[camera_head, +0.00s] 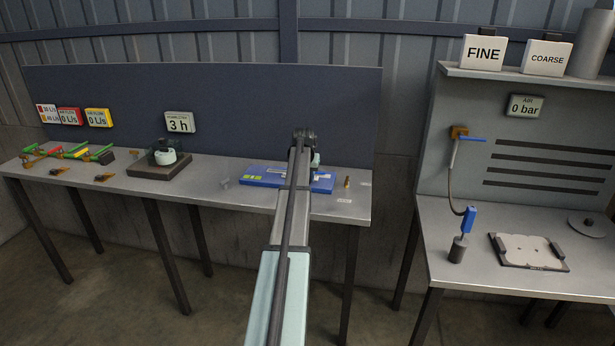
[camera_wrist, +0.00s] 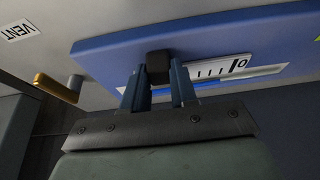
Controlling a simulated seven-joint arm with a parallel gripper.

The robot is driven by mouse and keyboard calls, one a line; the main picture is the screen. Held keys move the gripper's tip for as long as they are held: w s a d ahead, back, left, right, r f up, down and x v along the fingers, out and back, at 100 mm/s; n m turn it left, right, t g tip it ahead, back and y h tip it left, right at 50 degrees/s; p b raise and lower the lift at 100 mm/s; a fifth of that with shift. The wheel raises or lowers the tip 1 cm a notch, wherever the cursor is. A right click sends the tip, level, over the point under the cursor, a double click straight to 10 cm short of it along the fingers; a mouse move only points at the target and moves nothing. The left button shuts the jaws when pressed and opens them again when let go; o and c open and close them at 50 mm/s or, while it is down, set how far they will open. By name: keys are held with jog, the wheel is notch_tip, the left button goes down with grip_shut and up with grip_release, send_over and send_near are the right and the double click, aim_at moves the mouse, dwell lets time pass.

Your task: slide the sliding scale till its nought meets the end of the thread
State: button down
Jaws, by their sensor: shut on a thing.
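The blue board (camera_head: 262,182) lies on the left bench, partly hidden behind my arm; it fills much of the wrist view (camera_wrist: 110,55). In the wrist view the white sliding scale (camera_wrist: 215,70) has black tick marks and a nought at its right part. My gripper (camera_wrist: 158,82) is shut on a dark knob (camera_wrist: 158,66) beside the left end of the visible scale. A thin blue strip (camera_wrist: 212,83) runs along the scale's near edge. I cannot make out the thread or its end in either view.
A small brass piece (camera_head: 347,182) stands right of the board; a brass peg (camera_wrist: 55,88) shows in the wrist view. A dark stand with a pale pot (camera_head: 165,157) is further left. A VENT label (camera_wrist: 18,30) lies beside the board.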

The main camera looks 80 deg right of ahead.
jog(key=shift+s+f, duration=0.1)
jog(key=shift+s, duration=0.55)
jog(key=c, duration=0.9)
grip_release()
jog(key=v, duration=1.4)
jog(key=shift+d, duration=0.1)
